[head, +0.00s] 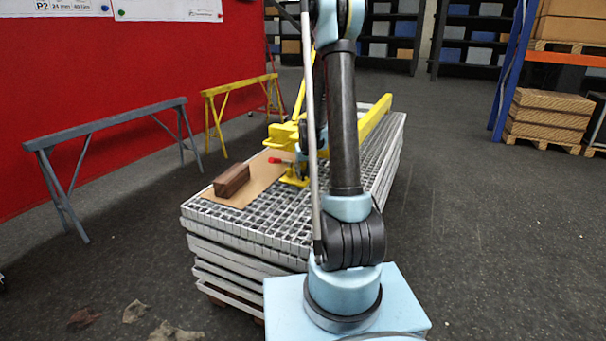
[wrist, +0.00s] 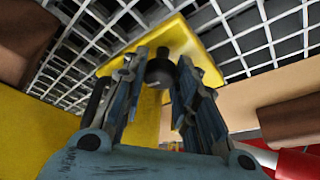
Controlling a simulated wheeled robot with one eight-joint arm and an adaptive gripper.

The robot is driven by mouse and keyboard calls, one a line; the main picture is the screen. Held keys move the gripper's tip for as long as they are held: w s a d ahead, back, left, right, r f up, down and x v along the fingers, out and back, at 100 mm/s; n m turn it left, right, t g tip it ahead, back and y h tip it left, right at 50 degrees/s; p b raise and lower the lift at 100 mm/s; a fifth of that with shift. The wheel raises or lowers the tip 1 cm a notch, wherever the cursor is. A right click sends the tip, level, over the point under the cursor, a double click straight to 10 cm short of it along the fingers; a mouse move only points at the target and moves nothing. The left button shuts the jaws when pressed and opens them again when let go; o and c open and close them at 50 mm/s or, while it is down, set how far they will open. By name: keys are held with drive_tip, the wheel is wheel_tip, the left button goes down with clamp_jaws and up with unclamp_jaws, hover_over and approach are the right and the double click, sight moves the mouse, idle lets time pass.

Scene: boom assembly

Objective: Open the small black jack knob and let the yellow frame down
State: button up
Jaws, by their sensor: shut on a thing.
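In the wrist view, the small black jack knob (wrist: 160,68) sits between the two fingertips of my gripper (wrist: 161,72), which is shut on it. The yellow frame shows as a flat plate (wrist: 205,30) behind the knob and a large yellow part at the left. In the head view, the yellow frame (head: 375,118) rests on the grating stack, with a long beam running to the back. Its yellow lower part (head: 293,180) stands on the near half of the stack. My arm hides part of it, and the knob cannot be made out there.
The stack of steel gratings (head: 250,228) bears a tan board (head: 262,178) and a dark brown block (head: 232,180). A red handle (head: 275,160) lies beside the yellow part; it also shows in the wrist view (wrist: 295,164). Grey (head: 110,118) and yellow (head: 238,88) trestles stand left.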

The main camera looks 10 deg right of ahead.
drive_tip(key=o, duration=1)
drive_tip(key=shift+o, duration=0.2)
drive_tip(key=v, duration=1.2)
drive_tip(key=shift+f, duration=0.1)
